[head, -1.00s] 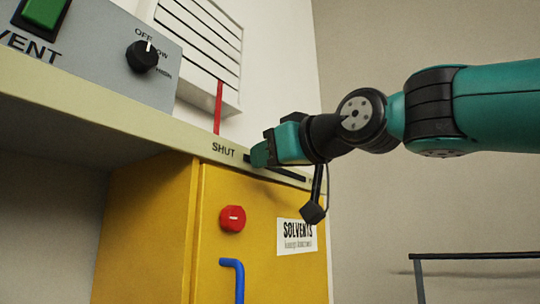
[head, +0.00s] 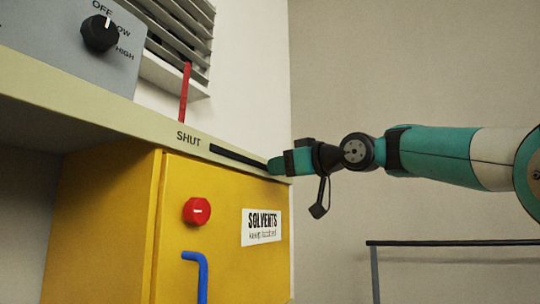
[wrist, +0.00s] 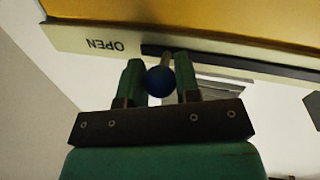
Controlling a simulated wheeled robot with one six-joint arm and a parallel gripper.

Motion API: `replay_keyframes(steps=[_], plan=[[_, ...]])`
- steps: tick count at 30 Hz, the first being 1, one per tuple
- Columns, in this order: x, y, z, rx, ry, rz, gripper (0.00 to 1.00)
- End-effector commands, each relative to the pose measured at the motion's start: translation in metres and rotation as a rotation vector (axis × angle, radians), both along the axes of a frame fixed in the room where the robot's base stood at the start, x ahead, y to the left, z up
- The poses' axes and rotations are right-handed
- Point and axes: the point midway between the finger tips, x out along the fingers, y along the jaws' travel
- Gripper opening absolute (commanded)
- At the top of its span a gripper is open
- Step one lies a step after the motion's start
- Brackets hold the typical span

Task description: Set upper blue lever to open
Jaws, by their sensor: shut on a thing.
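The upper blue lever shows in the wrist view as a dark blue ball knob (wrist: 159,81) on a short pale stem. The stem sits in a dark slot in the shelf edge, at the end beside the word OPEN. My gripper (wrist: 160,82) is shut on the knob, with one green finger on each side. In the head view my gripper (head: 277,165) is at the right end of the slot (head: 238,157), away from the word SHUT; it hides the knob there.
Below the shelf edge is a yellow solvents cabinet (head: 115,225) with a red knob (head: 197,211) and a blue handle (head: 203,275). A louvred vent (head: 180,40) with a red rod and a grey dial panel (head: 60,50) are above. A dark rail (head: 450,243) stands at the lower right.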

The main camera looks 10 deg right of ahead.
Motion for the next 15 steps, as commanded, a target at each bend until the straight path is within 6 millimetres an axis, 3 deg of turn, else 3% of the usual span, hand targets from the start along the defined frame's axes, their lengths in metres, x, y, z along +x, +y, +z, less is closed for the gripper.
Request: replay_keyframes(steps=[6, 15], plan=[[0.0112, -0.0092, 0.0000, -0.001, 0.001, -0.001, 0.00], [0.0124, -0.0116, 0.0001, 0.001, -0.001, -0.005, 0.00]])
